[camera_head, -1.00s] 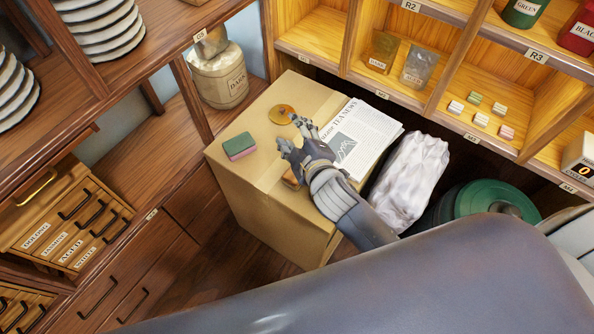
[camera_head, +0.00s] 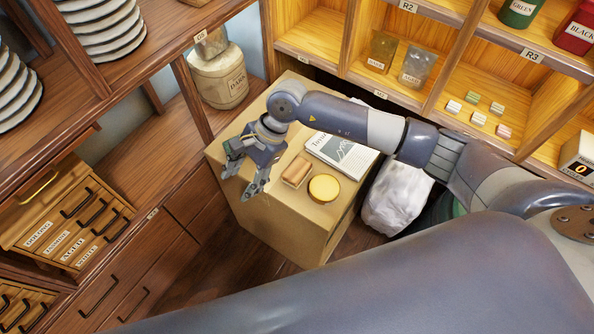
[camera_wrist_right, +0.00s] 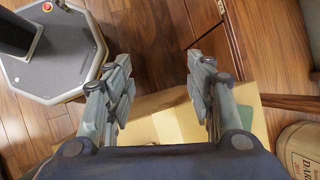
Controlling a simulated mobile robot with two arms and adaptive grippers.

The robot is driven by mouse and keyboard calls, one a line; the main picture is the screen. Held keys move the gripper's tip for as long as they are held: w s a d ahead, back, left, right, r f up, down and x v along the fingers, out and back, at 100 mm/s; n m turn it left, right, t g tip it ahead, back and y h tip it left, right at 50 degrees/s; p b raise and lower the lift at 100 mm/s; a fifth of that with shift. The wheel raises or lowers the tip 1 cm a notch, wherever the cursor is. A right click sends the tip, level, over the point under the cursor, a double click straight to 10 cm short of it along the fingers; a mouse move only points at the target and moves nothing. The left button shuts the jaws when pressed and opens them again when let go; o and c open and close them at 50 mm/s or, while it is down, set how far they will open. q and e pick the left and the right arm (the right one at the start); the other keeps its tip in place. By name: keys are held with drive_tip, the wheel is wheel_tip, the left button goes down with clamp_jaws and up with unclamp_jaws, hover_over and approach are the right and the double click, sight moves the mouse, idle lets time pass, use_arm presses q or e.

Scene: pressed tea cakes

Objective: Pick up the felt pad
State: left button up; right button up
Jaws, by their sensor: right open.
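My right gripper (camera_head: 243,178) is open and empty, with its fingers over the near left part of a cardboard box (camera_head: 290,215). In the wrist view the open fingers (camera_wrist_right: 160,62) have nothing between them except the box edge and floor beyond. A green pad (camera_wrist_right: 246,116), which I take for the felt pad, shows in part on the box, right of the right finger. In the head view my gripper hides it. My left gripper is not in view.
On the box lie a tan block (camera_head: 297,171), a yellow round thing (camera_head: 324,187) and a newspaper (camera_head: 345,155). A white sack (camera_head: 397,198) stands right of the box. A jar (camera_head: 218,80) stands behind it. Shelves (camera_head: 365,85) rise at the back.

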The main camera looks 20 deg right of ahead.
drive_tip(key=w+d+f+n+h, duration=0.1)
drive_tip(key=w+d+h, duration=0.15)
drive_tip(key=d, duration=0.45)
drive_tip(key=w+d+n+h, duration=0.1)
drive_tip(key=w+d+h, duration=0.1)
drive_tip(key=d+h, duration=0.3)
drive_tip(key=y, duration=0.1)
hover_over(294, 172)
drive_tip(key=shift+t, duration=0.4)
wheel_tip(294, 172, down, 5)
drive_tip(key=shift+s+a+r+p, duration=0.15)
drive_tip(key=shift+r+p, duration=0.05)
drive_tip(key=shift+p, duration=0.2)
drive_tip(key=f+p, duration=0.1)
drive_tip(key=f, duration=0.4)
drive_tip(key=shift+d+f, duration=0.1)
drive_tip(key=shift+d, duration=0.1)
drive_tip(key=shift+f, duration=0.45)
drive_tip(key=c, duration=0.8)
drive_tip(key=shift+r, duration=0.1)
